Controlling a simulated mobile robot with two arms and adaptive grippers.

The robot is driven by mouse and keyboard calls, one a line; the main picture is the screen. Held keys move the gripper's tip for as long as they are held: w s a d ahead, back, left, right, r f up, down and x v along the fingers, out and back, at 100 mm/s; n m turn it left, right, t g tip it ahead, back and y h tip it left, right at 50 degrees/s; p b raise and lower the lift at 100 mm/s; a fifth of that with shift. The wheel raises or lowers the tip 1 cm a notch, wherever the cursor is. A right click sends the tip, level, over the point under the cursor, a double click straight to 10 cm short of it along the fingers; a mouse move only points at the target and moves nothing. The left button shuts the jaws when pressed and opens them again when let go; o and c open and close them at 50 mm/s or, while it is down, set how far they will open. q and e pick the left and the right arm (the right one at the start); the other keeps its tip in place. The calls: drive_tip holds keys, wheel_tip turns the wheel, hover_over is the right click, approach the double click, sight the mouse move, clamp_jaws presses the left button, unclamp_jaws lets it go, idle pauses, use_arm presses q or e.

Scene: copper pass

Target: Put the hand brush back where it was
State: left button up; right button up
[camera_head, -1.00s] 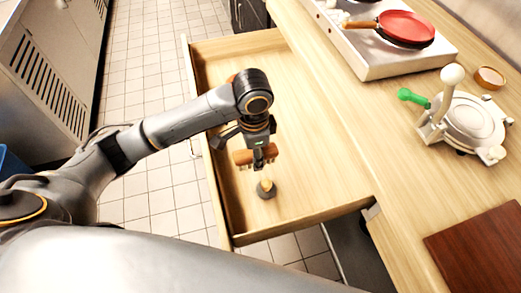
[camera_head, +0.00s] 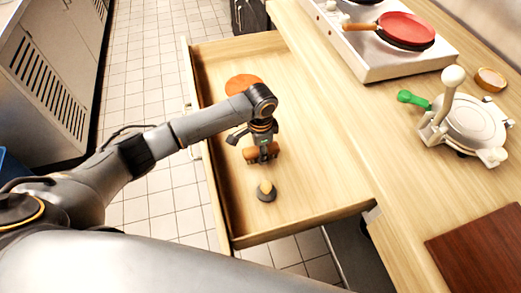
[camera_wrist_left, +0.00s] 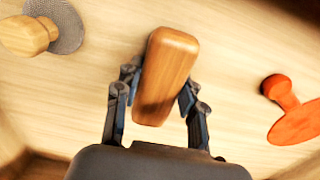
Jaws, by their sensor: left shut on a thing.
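The hand brush (camera_head: 262,153) has a brown wooden block-like body and is in the open drawer (camera_head: 320,115). My left gripper (camera_head: 261,147) is shut on it from above. In the left wrist view the brush's wooden top (camera_wrist_left: 170,72) shows between the two fingers of the left gripper (camera_wrist_left: 160,92). Its bristles are mostly hidden, and I cannot tell whether they touch the drawer floor. My right gripper is not in view.
In the drawer, a dark disc with a wooden knob (camera_head: 266,191) lies nearer than the brush, and an orange round tool (camera_head: 243,83) lies farther away. Bare drawer floor is to the right. The counter holds a stove (camera_head: 385,60), a press (camera_head: 468,121) and a brown board (camera_head: 485,250).

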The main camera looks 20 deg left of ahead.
use_arm(q)
drive_tip(key=o, duration=1.2)
drive_tip(key=shift+f, duration=0.1)
drive_tip(key=shift+o, duration=0.2)
wheel_tip(320, 180, up, 12)
drive_tip(key=shift+r, duration=0.2)
